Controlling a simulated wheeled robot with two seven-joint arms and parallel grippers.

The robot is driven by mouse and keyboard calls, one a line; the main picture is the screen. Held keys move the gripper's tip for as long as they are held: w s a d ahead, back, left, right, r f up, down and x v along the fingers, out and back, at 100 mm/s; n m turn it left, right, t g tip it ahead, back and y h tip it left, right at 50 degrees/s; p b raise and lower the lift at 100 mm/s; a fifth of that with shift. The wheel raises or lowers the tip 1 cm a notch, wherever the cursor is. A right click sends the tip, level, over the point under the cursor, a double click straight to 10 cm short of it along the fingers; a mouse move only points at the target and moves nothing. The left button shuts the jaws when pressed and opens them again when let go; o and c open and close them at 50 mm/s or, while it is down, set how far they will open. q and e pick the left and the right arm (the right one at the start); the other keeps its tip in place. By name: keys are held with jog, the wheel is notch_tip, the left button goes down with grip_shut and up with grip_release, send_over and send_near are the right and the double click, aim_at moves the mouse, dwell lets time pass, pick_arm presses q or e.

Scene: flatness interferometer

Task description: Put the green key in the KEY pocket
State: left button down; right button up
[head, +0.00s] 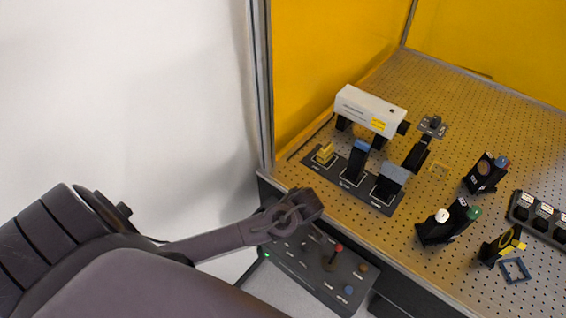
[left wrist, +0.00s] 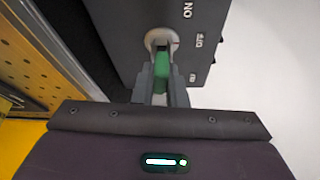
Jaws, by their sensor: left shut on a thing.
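The green key (left wrist: 161,72) is between the fingers of my left gripper (left wrist: 160,88) in the left wrist view. The key's far end meets a round silver key switch (left wrist: 155,36) on a dark control panel (left wrist: 140,12) marked ON and OFF. I cannot tell how deep the key sits in it. In the head view my left gripper (head: 300,208) is over the back edge of the control panel (head: 322,283), and it hides the key and switch. A dark tray (head: 311,163) with labelled pockets lies on the perforated table; its labels are too small to read. My right gripper is out of view.
A white instrument (head: 368,108) stands behind the tray, which holds yellow, blue and grey-topped parts. Black mounts (head: 486,172) stand to the right on the perforated table (head: 445,85). A red-knobbed lever (head: 338,248) rises from the panel. A metal post (head: 262,90) stands left of the table.

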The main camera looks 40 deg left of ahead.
pick_arm(q)
jog(key=shift+r, duration=2.85)
